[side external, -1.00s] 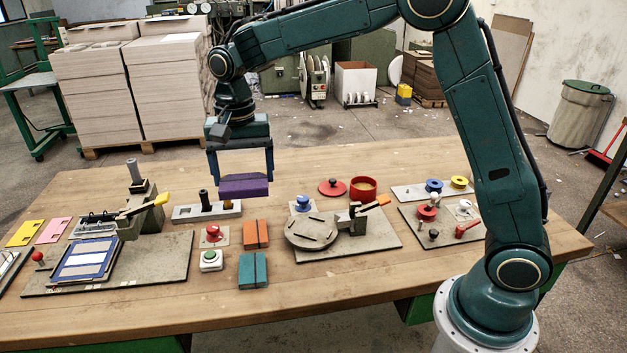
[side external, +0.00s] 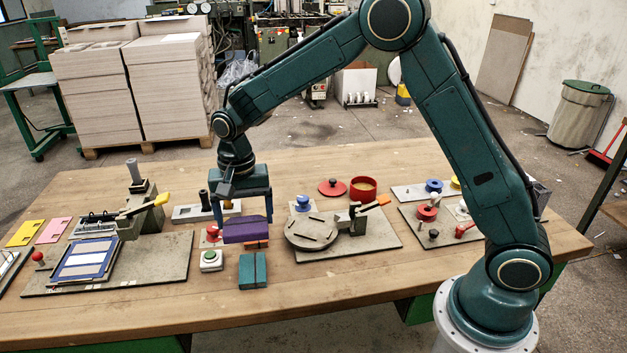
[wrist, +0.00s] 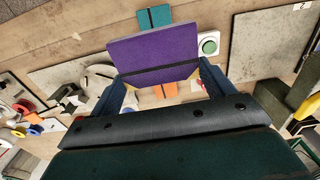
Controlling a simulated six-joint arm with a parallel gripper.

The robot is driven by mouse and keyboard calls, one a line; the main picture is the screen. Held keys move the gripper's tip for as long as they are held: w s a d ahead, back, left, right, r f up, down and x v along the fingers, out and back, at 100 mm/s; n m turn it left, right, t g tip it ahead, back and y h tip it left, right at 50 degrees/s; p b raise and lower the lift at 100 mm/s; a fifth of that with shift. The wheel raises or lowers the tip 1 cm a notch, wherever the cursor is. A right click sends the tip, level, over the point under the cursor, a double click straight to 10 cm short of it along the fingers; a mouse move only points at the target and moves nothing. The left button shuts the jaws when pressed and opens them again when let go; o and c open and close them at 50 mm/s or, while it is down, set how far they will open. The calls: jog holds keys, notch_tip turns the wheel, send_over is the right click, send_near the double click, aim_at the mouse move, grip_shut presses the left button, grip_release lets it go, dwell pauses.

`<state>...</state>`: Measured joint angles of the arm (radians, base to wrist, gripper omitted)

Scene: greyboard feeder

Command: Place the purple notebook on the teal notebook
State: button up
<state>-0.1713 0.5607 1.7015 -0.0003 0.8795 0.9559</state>
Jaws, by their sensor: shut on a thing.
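The purple notebook (side external: 246,230) is held in my gripper (side external: 244,214), which is shut on it with one finger at each end. In the wrist view the purple notebook (wrist: 152,52) has a dark band along its near edge. The teal notebook (side external: 253,271) lies flat on the table, nearer the side camera than the held notebook. It has a dark band. In the wrist view the teal notebook (wrist: 154,17) shows beyond the purple one, partly hidden by it. An orange notebook (side external: 257,243) lies behind the teal one, mostly hidden by the held notebook.
A green push button (side external: 210,258) stands just left of the teal notebook. A red button (side external: 212,233) is behind it. A round grey plate (side external: 312,231) on a board stands to the right. The table front (side external: 320,290) is clear.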

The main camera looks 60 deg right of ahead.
send_over(252, 261)
notch_tip(252, 261, down, 6)
jog(key=shift+r, duration=0.1)
jog(key=shift+f, duration=2.15)
jog(key=shift+f, duration=0.1)
jog(key=o, duration=0.9)
notch_tip(252, 261, up, 11)
jog(key=shift+w+f, duration=0.1)
jog(key=shift+r, duration=0.7)
